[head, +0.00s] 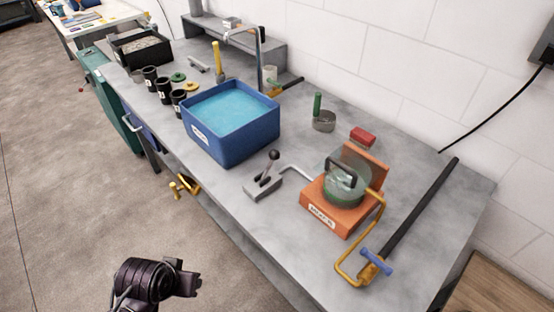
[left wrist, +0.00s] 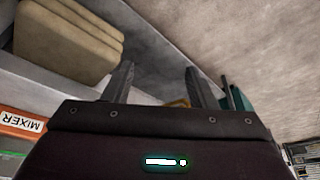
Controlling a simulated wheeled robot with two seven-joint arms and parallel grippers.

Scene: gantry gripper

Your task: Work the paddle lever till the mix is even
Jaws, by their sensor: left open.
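The lever (head: 268,166), a grey stick with a black ball knob on a flat grey base (head: 263,188), stands on the bench between the blue tub and the mixer. The orange mixer (head: 315,216) carries a greenish see-through round vessel (head: 343,194) with a dark handle on top. I cannot see how mixed its contents are. The mixer's label (left wrist: 22,122) shows upside down in the left wrist view. My left gripper (head: 196,283) is in front of the bench, well apart from the lever. Its fingers (left wrist: 157,85) are spread and empty in the left wrist view. My right gripper is out of view.
A blue tub (head: 238,142) of blue liquid stands left of the lever. A yellow clamp frame (head: 378,232) and dark bar (head: 420,210) lie right of the mixer. A bent grey rod (head: 296,171) lies between lever and mixer. Tan sacks (left wrist: 68,40) show in the left wrist view.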

